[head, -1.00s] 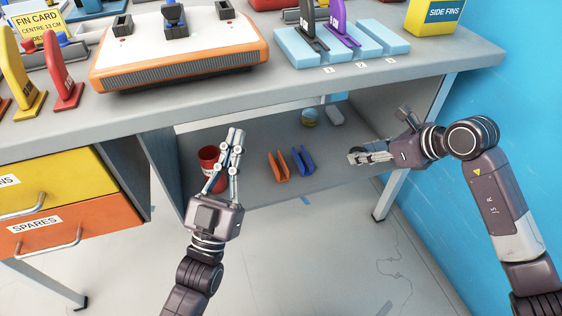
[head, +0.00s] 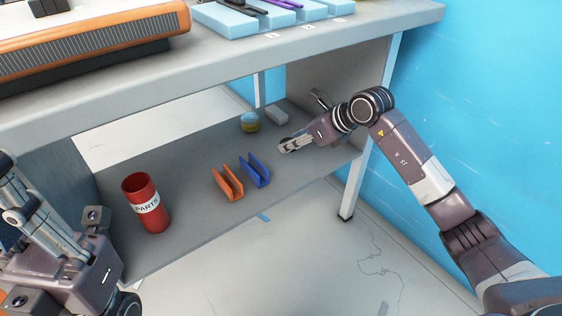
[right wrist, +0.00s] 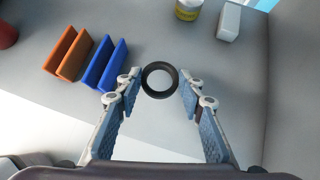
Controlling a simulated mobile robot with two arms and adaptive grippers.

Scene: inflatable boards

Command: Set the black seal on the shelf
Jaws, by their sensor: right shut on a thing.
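The black seal (right wrist: 160,80) is a dark ring between the fingertips of my right gripper (right wrist: 160,88) in the right wrist view. The gripper is shut on it, with a finger pad on either side. In the head view my right gripper (head: 287,145) is under the table top, over the right part of the grey shelf (head: 185,160). The seal cannot be made out there. My left gripper (head: 22,200) is at the left edge of the head view, in front of the table, and its finger opening is unclear.
On the shelf stand a red parts can (head: 146,205), an orange holder (head: 228,185), a blue holder (head: 255,170), a yellow-banded tub (head: 250,122) and a white block (head: 277,115). The table top (head: 230,60) hangs above. A table leg (head: 355,180) stands at right.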

